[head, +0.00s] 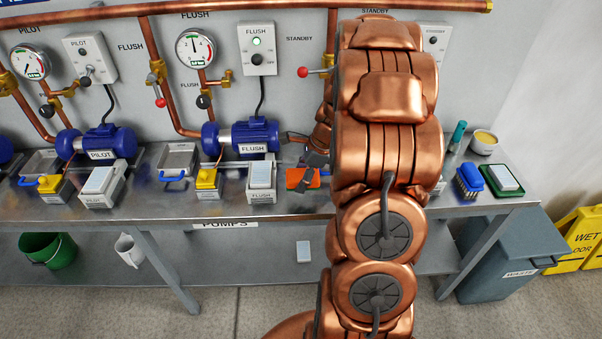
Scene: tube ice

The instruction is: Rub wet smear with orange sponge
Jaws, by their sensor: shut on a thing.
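My gripper (313,160) is low over the steel bench, to the right of the box labelled FLUSH. It is shut on the orange sponge (302,179), which is at or just above the bench top (230,212); I cannot tell whether it touches. My copper arm hides much of the bench to the right of the sponge. I cannot make out the wet smear; it may be hidden by the sponge, gripper or arm.
A FLUSH box (261,192) stands close left of the sponge. Blue pumps (249,136) line the wall behind. A blue brush (470,178), a green tray (487,190) and a small bowl (484,142) are at the right. A grey WASTE bin (515,250) stands below.

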